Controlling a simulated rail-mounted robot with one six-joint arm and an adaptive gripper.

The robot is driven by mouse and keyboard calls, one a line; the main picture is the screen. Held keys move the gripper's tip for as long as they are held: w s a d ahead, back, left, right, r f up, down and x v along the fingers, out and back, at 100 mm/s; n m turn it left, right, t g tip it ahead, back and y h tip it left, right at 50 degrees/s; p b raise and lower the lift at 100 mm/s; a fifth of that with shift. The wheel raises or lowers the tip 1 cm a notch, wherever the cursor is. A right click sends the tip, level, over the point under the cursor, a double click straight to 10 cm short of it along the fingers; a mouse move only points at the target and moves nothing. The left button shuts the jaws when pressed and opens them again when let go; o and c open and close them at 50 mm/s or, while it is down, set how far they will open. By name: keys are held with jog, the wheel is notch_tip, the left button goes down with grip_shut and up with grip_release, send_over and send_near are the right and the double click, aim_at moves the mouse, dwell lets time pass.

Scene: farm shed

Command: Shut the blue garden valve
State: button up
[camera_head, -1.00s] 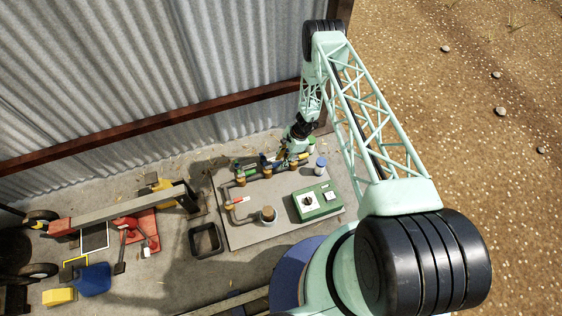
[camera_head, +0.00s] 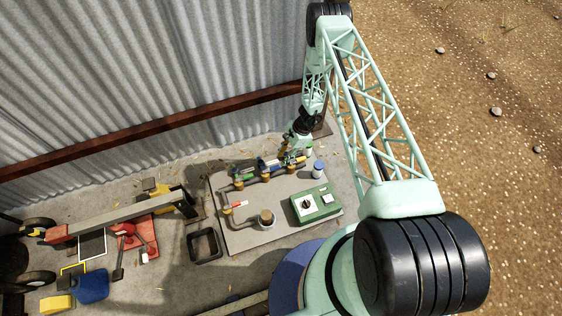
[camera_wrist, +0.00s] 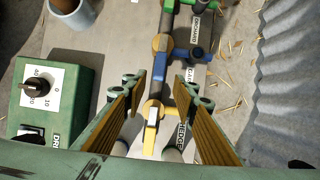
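The blue garden valve's lever (camera_wrist: 161,72) shows in the wrist view, lying roughly along the pipe beside the label reading GARDEN (camera_wrist: 189,66). In the head view the blue lever (camera_head: 268,164) is in the middle of the pipe row. My gripper (camera_wrist: 161,82) is open and empty, with one finger each side of the pipe line. The blue lever lies near the fingertips; I cannot tell whether they touch. The yellow-lever valve (camera_wrist: 152,118) by the HEDGE label lies further back between the fingers. In the head view my gripper (camera_head: 296,147) is partly hidden by its own wrist.
A green control box (camera_head: 315,204) with a dial stands on the board (camera_head: 250,238). Green-lever (camera_head: 240,174) and red-lever (camera_head: 238,205) valves sit left of the blue one. A blue-topped canister (camera_head: 318,168) stands right. The corrugated wall (camera_head: 150,70) rises close behind.

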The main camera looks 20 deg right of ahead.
jog(key=shift+v, duration=2.85)
jog(key=shift+r, duration=0.1)
